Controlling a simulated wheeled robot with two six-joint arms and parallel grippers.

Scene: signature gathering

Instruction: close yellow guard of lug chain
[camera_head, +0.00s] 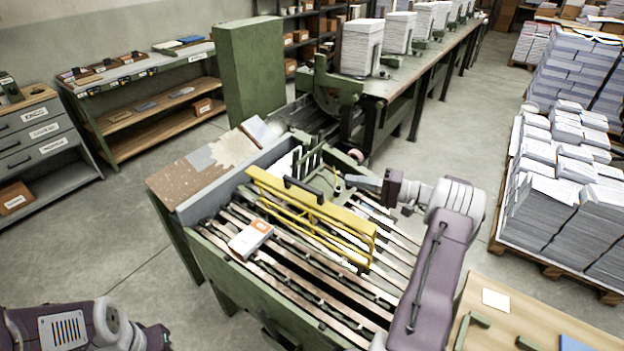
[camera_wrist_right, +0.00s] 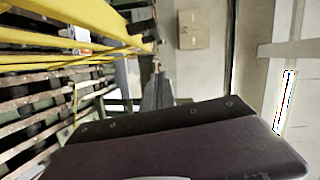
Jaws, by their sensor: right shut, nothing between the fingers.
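The yellow guard (camera_head: 330,220) stands across the slatted lug chain bed (camera_head: 285,283), with a flat top plate, yellow bars below it and a black handle (camera_head: 303,189). It looks raised on edge over the slats; its exact angle is hard to tell. In the right wrist view the guard (camera_wrist_right: 75,18) runs along the upper left. My right gripper (camera_head: 352,182) is shut and empty, pointing left, just beyond the guard's right half and apart from the handle. Its closed fingers (camera_wrist_right: 157,88) also show in the wrist view. My left arm shows at the bottom left, its fingers out of view.
A white and orange booklet (camera_head: 250,238) lies on the slats in front of the guard. A worn side board (camera_head: 205,165) flanks the bed at left. A wooden table (camera_head: 535,315) stands at the lower right, and paper stacks (camera_head: 560,200) on a pallet stand right.

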